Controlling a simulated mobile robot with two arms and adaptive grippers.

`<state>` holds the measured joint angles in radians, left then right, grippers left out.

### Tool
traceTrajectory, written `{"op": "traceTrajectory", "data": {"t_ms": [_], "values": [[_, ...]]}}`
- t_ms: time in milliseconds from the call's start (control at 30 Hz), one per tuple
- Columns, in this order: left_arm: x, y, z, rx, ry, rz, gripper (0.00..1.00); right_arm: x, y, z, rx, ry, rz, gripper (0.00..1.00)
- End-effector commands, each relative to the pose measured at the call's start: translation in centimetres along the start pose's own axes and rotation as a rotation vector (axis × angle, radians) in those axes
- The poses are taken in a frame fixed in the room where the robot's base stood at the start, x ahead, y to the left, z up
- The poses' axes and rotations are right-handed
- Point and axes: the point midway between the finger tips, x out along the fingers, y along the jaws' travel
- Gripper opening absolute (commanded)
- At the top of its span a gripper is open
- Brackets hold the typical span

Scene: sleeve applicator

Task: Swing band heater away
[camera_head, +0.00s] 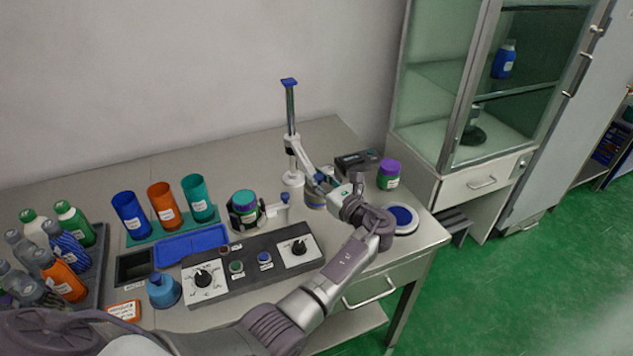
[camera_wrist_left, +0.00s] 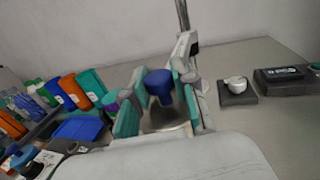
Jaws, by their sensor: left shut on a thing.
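The band heater (camera_head: 315,199) is a small grey ring piece on a jointed white arm (camera_head: 301,155). The arm reaches right from a steel post (camera_head: 291,110) with a blue cap. My left gripper (camera_head: 338,190) is at the heater end of this arm and hides much of it. In the left wrist view, a blue knob (camera_wrist_left: 158,84) stands between the teal finger pads of the left gripper (camera_wrist_left: 160,98), which is shut on it. My right gripper is out of view.
A control panel (camera_head: 252,264) with knobs and buttons lies in front. Behind the gripper are a black box (camera_head: 357,161) and a purple-lidded green jar (camera_head: 389,174). A blue-topped round plate (camera_head: 402,218) is near the right edge. Coloured tubes (camera_head: 162,205) stand left.

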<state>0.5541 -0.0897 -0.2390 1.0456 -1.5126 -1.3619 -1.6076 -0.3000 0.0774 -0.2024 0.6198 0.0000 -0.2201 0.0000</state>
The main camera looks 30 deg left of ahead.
Motion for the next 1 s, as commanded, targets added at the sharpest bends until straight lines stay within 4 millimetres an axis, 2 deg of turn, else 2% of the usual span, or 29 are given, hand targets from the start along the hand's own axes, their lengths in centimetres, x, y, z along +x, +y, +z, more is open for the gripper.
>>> {"op": "traceTrajectory", "data": {"t_ms": [167,200,367,633,733,1000], "values": [[0.1,-0.2,0.4,-0.006,-0.004,-0.005,0.00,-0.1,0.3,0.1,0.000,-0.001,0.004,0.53],[0.1,-0.2,0.4,-0.006,-0.004,-0.006,0.28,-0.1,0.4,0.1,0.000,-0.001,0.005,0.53],[0.1,-0.2,0.4,-0.006,-0.004,-0.005,0.53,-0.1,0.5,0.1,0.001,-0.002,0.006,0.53],[0.0,-0.1,0.2,-0.004,-0.002,-0.005,0.53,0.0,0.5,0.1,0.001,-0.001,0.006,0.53],[-0.6,-0.2,0.2,-0.004,-0.001,-0.006,0.53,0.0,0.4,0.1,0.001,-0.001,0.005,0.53],[-5.0,-0.2,0.2,-0.005,0.000,-0.007,0.53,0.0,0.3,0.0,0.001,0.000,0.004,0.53]]}}
